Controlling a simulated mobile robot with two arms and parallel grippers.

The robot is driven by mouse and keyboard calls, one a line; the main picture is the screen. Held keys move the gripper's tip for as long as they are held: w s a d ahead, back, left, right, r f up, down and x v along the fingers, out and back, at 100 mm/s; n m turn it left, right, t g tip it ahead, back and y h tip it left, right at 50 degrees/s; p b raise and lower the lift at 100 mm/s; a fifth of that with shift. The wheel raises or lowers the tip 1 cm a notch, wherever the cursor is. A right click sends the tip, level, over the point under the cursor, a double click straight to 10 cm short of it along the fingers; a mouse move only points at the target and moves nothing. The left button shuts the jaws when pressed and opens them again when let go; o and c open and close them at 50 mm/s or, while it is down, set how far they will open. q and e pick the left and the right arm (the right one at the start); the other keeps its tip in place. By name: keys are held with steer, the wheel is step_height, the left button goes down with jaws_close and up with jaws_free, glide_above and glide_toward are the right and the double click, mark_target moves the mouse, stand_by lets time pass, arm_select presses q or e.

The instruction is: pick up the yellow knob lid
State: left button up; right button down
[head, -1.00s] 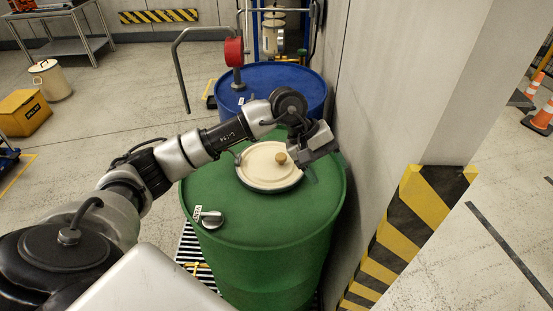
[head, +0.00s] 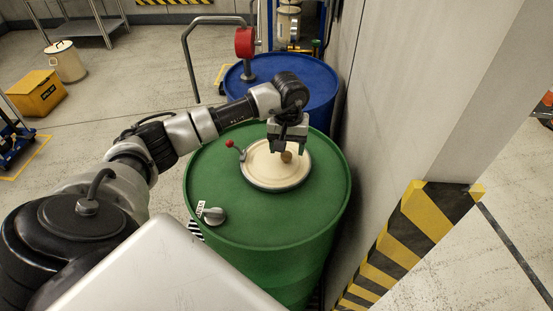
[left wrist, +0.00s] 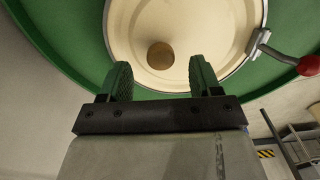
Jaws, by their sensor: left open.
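The lid is a round cream disc (head: 262,175) with a tan-yellow knob (head: 286,156) near its middle. It lies flat on top of the green drum (head: 235,227). My left gripper (head: 288,149) is open and points down at the knob from above and behind. In the left wrist view the knob (left wrist: 160,55) shows between the lines of the two green-padded fingers, just beyond their tips, and nothing is held. The lid (left wrist: 195,30) fills the top of that view. My right gripper is not in view.
A red-ended lever (head: 235,149) sits at the lid's left rim. A grey cap (head: 213,216) is on the drum's near left top. A blue drum (head: 310,83) with a red fitting (head: 244,42) stands behind. A wall with a striped corner guard (head: 408,230) is close on the right.

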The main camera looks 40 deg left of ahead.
mark_target(287, 154)
arm_select(q)
steer(key=shift+s+f+p, duration=0.1)
steer(key=shift+f+p, duration=0.25)
steer(key=shift+f, duration=1.25)
steer(key=shift+c, duration=0.2)
steer(key=c, duration=1.1)
steer(key=shift+o, duration=0.2)
steer(key=shift+r, duration=0.1)
